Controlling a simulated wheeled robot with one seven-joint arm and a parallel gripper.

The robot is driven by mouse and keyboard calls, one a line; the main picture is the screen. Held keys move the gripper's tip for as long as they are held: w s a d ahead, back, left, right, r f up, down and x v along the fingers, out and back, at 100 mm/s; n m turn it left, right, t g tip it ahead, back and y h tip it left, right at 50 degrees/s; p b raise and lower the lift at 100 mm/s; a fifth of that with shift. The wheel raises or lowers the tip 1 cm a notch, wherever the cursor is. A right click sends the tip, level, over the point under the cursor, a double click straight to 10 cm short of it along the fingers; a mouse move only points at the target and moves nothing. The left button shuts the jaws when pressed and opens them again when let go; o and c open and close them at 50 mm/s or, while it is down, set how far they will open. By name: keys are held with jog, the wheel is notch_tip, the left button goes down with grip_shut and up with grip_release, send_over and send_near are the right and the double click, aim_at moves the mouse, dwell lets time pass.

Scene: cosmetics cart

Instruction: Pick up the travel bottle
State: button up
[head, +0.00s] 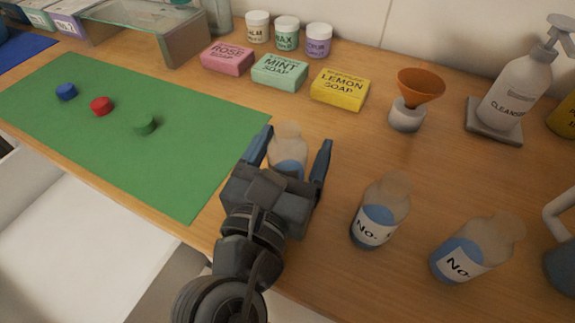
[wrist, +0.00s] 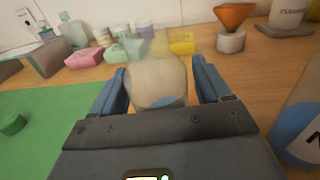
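A clear travel bottle (head: 288,150) with blue liquid stands on the wooden table at the right edge of the green mat. My gripper (head: 292,160) is open, with its two blue fingers on either side of this bottle. In the wrist view the bottle (wrist: 157,82) stands between the spread fingers, with a gap visible on each side. Its lower part is hidden by my gripper. Two similar bottles stand to the right, one nearer (head: 380,210) and one further right (head: 475,248), both with labels reading "No." and the rest unclear.
The green mat (head: 190,175) holds blue, red and green caps. Behind are pink, mint and yellow soap boxes (head: 340,89), with several jars beyond. An orange funnel (head: 420,86) on a white holder and a cleanser pump bottle (head: 515,90) stand at back right.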

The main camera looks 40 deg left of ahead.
jog(key=c, duration=1)
jog(key=shift+o, duration=0.2)
